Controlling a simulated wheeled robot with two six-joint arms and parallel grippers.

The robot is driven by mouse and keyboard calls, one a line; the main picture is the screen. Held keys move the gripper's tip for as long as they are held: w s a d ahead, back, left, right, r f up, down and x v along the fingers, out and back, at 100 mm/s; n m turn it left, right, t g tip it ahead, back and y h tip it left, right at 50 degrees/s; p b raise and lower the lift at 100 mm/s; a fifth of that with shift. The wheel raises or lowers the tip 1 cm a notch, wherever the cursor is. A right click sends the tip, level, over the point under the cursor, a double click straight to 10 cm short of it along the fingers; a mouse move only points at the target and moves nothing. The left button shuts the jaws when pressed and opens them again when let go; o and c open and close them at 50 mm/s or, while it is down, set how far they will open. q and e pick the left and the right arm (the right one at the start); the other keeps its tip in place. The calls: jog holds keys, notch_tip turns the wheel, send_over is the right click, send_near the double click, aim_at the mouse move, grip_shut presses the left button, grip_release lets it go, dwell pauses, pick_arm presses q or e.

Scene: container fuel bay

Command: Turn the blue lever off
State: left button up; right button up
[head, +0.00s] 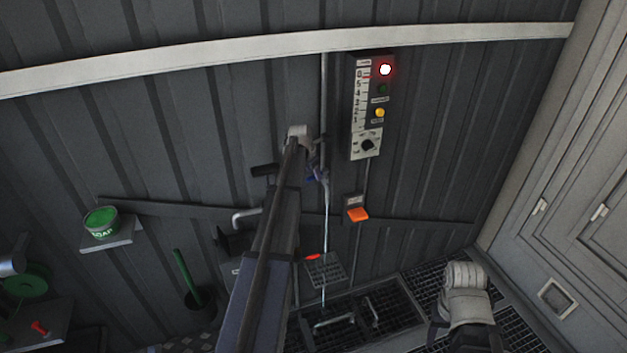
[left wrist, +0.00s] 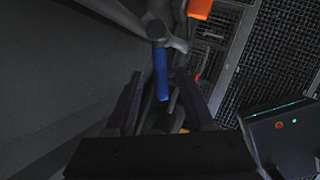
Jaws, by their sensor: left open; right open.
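The blue lever (head: 318,176) is on the pipe fitting at the wall, left of and below the control panel. A thin pale stream runs down below the fitting. In the left wrist view the lever (left wrist: 161,75) hangs between the finger lines of my left gripper (left wrist: 160,95). That gripper is open; whether a finger touches the lever cannot be told. In the head view my left arm hides most of that gripper. My right gripper (head: 466,335) is low at the right over the floor grating, open and away from the lever.
The control panel (head: 370,108) has a lit red lamp, a yellow button and a dial. An orange-fronted box (head: 357,213) is below it. A small grated shelf (head: 326,271) sits under the stream. A green soap tin (head: 100,222) is on a left shelf. White doors (head: 570,200) stand right.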

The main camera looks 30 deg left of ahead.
pick_arm(q)
jog(key=shift+w+f, duration=0.2)
jog(key=shift+f, duration=0.2)
grip_shut()
dwell(1.2)
